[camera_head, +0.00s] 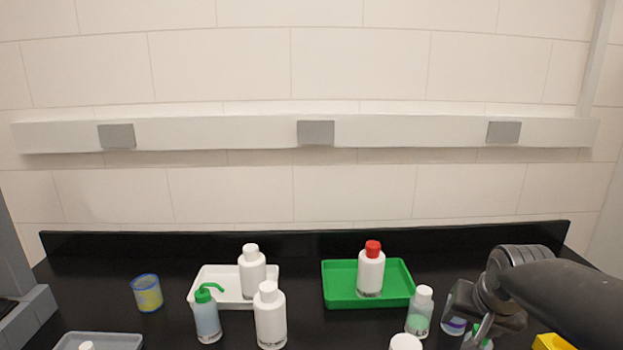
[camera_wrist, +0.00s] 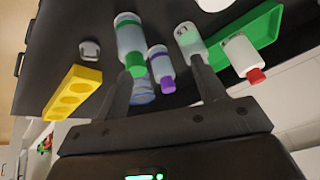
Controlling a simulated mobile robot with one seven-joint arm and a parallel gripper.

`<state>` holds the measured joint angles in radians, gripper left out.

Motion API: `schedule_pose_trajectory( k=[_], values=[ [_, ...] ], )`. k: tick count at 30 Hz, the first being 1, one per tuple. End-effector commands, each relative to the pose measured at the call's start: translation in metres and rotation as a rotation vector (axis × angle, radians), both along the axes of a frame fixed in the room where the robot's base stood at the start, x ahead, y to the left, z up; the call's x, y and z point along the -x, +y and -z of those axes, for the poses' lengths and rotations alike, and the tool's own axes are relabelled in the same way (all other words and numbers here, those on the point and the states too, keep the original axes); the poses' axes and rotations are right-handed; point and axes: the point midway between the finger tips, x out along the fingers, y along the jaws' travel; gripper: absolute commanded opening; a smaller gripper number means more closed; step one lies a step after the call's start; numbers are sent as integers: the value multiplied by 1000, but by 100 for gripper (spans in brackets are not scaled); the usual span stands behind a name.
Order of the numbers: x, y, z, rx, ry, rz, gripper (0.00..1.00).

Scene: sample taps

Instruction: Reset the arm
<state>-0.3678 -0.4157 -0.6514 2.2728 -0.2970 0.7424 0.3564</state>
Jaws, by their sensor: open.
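My gripper (camera_wrist: 161,68) is open over the right part of the black bench. Its two fingers stand apart in the wrist view, with nothing held between them. Beyond the fingers are a green-capped bottle (camera_wrist: 130,38) near the left finger, a purple-banded bottle (camera_wrist: 161,65) in the middle and a pale green bottle (camera_wrist: 189,40) near the right finger. In the head view my dark arm comes in from the right, and my wrist hides part of the bottles under it. The gripper's fingertips are hard to make out there.
A green tray (camera_head: 345,299) holds a red-capped white bottle (camera_head: 371,270). A white tray (camera_head: 234,273) and a green-nozzled wash bottle (camera_head: 207,318) stand left of it. A yellow holed block (camera_wrist: 76,92) is close by my gripper. A blue-yellow cup (camera_head: 147,294) stands farther left.

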Motion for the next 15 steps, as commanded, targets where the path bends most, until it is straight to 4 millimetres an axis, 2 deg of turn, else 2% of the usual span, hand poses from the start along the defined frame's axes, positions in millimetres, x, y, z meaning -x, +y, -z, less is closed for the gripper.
schedule_pose_trajectory(
  k=[3, 9, 12, 15],
  values=[
    [28, 45, -11, -3, -18, -122, 64],
    [76, 114, -18, 55, -24, -318, 64],
    [94, 137, -15, 92, -17, -384, 64],
    [106, 151, -11, 119, -8, -427, 64]
  ],
)
